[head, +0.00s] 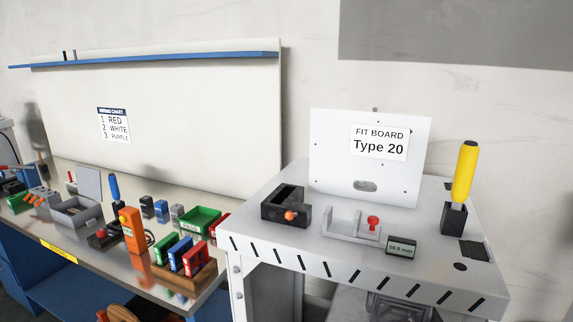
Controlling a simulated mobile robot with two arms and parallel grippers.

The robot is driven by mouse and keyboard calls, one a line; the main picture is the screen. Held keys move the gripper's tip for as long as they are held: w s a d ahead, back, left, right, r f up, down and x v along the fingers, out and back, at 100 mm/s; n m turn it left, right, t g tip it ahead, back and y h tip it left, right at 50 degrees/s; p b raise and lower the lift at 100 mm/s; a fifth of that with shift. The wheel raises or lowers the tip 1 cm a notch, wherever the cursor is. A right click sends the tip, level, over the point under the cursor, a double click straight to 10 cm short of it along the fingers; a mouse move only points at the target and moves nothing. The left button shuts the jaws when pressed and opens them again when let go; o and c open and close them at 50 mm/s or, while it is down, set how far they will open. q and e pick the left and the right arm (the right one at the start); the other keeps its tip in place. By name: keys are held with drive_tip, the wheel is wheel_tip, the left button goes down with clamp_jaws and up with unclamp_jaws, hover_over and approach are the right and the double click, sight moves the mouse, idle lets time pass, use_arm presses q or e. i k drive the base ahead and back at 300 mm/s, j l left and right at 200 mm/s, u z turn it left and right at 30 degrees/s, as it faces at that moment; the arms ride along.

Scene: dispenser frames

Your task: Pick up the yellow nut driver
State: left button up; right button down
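The yellow nut driver (465,172) stands nearly upright in a black holder (453,219) at the right side of the white fit-board table (300,228). Its yellow handle with a dark top points up; its lower end is hidden inside the holder. Nothing touches the handle. Neither of my grippers shows in the head view.
On the same table are a black block with an orange knob (284,206), a grey fixture with a red knob (352,224) and a small display (401,247). The upright Type 20 board (369,180) stands behind. A cluttered metal bench (90,228) lies to the left.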

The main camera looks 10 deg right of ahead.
sight(469, 152)
drive_tip(key=z, duration=1.3)
